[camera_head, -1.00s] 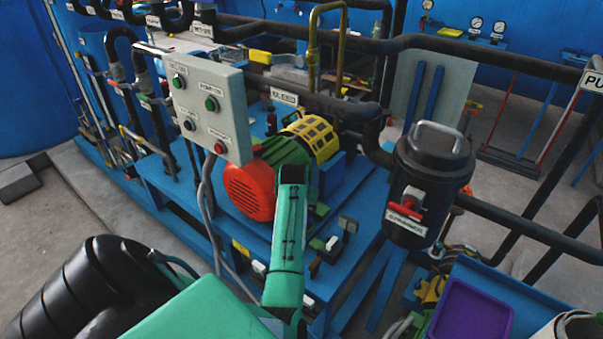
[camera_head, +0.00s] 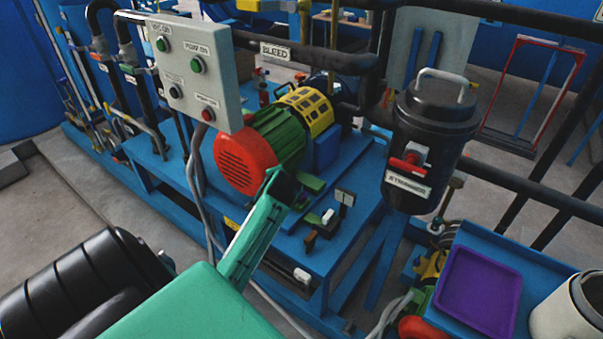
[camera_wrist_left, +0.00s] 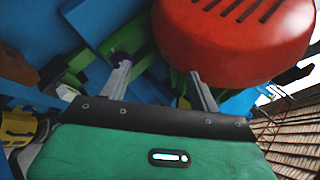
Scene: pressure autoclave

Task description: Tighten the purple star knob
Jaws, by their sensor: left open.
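A small purple patch (camera_wrist_left: 121,57) shows at the left fingertip in the left wrist view. It may be the purple star knob, but it is too small and covered to tell its shape or whether the finger touches it. My left gripper (camera_wrist_left: 158,70) is open, with its two fingers apart and nothing clear between them. In the head view my teal left arm reaches up to just below the red motor end; the fingers are hidden there. My right gripper is not in view.
The red motor end (camera_head: 246,162) is close above the right finger; it also fills the upper right of the wrist view (camera_wrist_left: 235,35). A grey button panel (camera_head: 192,75) hangs above left. A black strainer (camera_head: 428,150) and purple tray (camera_head: 478,290) stand right.

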